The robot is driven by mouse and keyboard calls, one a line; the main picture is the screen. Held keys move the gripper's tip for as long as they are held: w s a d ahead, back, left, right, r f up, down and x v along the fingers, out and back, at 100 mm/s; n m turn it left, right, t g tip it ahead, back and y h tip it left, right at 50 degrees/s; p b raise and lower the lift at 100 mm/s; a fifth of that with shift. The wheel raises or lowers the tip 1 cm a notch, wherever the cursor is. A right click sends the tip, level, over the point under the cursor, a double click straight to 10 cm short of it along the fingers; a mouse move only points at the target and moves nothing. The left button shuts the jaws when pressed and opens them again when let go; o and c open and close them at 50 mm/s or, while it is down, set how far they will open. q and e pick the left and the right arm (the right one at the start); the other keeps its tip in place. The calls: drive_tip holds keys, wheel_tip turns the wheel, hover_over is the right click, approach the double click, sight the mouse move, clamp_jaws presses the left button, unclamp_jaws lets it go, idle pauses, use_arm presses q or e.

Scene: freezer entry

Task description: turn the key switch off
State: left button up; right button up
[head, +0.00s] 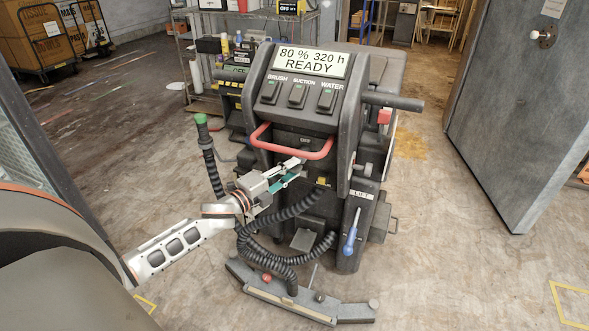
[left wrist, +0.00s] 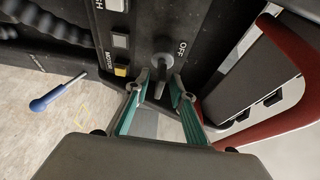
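The scrubber machine's dark panel carries a grey key switch (left wrist: 162,63), seen close up in the left wrist view, with the word OFF printed above and to its right. My left gripper (left wrist: 161,80) has its two teal-padded fingers apart, one tip to each side of the key. A gap seems to show between the tips and the key; I cannot tell whether either touches. In the head view, my left gripper (head: 296,171) is at the machine's front, just below the red handle; the key is hidden there. My right gripper is not in view.
The red handle (head: 291,150) arches over my gripper and passes close on the right in the wrist view. Black coiled hoses (head: 290,212) hang below. A grey door (head: 520,110) stands at right; floor between is clear.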

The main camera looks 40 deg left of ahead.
use_arm(q)
drive_tip(key=shift+w+d, duration=0.1)
drive_tip(key=shift+w, duration=0.55)
clamp_jaws()
